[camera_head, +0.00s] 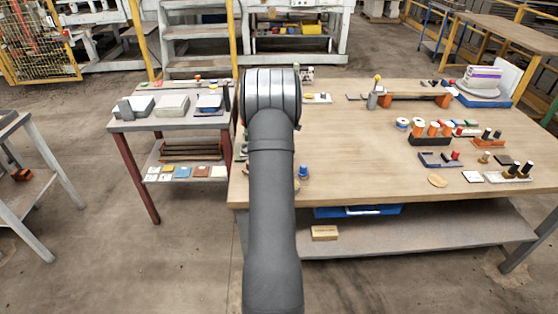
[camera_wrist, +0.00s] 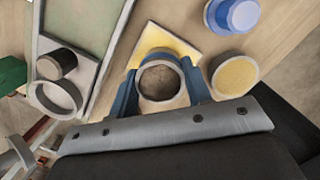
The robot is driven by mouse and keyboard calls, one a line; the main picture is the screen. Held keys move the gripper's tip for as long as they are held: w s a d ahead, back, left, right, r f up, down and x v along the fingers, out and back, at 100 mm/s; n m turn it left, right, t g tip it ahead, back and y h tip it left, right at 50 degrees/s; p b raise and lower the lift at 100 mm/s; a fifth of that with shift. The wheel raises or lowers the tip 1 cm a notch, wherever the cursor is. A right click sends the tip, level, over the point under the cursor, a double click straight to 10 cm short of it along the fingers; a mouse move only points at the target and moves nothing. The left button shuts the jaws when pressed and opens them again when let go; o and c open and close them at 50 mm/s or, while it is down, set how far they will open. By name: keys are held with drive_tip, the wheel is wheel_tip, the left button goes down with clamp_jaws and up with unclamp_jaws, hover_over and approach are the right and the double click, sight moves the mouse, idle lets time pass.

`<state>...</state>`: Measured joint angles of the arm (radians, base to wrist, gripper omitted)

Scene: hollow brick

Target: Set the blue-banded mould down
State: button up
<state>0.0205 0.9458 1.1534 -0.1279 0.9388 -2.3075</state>
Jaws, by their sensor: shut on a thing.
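In the wrist view my gripper (camera_wrist: 160,90) is shut on a round, open-topped grey mould (camera_wrist: 161,64), with a blue finger on each side of it. The mould's rim faces the camera and its inside looks brownish. A blue band cannot be told apart from the blue fingers. A yellow square pad (camera_wrist: 178,40) shows just beyond and partly beneath the mould; whether they touch cannot be told. In the head view my arm hides the gripper and the mould.
Beside the mould stand a round yellow-topped piece (camera_wrist: 235,74) and a blue cylinder (camera_wrist: 240,14). A pale tray (camera_wrist: 98,30), a grey ring (camera_wrist: 57,97) and a green block (camera_wrist: 12,75) lie left. The wooden table (camera_head: 345,150) has bare room right of my arm.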

drive_tip(key=shift+f, duration=0.1)
drive_tip(key=o, duration=1.3)
wheel_tip(320, 180, up, 12)
drive_tip(key=s+a, duration=0.1)
drive_tip(key=shift+s, duration=0.15)
drive_tip(key=shift+a, duration=0.1)
